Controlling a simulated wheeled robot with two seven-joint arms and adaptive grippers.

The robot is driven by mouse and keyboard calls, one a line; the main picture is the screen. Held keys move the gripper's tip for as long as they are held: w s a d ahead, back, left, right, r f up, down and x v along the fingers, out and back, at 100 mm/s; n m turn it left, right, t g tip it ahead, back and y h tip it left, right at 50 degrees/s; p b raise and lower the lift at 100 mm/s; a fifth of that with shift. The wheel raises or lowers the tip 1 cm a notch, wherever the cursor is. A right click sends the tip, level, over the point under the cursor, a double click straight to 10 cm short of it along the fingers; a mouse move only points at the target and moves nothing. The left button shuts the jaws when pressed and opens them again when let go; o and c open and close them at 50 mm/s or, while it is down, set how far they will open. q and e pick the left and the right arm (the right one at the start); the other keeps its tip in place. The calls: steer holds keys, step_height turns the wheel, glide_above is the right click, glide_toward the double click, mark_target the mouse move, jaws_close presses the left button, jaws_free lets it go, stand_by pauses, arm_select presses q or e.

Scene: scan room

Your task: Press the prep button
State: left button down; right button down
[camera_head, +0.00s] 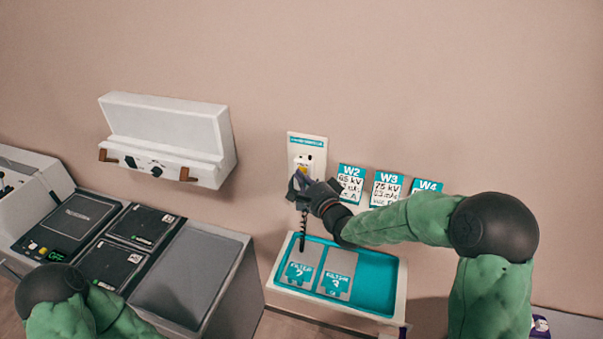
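A white wall plate (307,146) with a teal strip along its top is fixed to the wall near the middle. Small dark marks and a yellow part (303,170) show on its lower half; I cannot tell which part is the prep button. My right gripper (299,187) is at the plate's lower edge, its dark fingers just below the yellow part. A black coiled cord (302,231) hangs from beneath the fingers. Whether they touch or grip something is too small to tell. My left gripper is out of view; only its arm shows at the bottom left.
A teal tray (377,282) with two labelled filter plates stands below. Cards W2 (351,184), W3 (386,188) and W4 (427,185) are on the wall to the right. A white wall box (168,134) and a console (75,223) are on the left.

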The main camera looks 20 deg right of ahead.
steer(key=shift+s+a, duration=0.45)
steer(key=shift+s, duration=0.2)
steer(key=shift+s+a+b, duration=0.35)
steer(key=shift+s+a, duration=0.35)
steer(key=shift+s, duration=0.35)
steer(key=shift+s+a+b, duration=0.3)
steer(key=shift+s+a, duration=0.35)
steer(key=shift+s, duration=0.35)
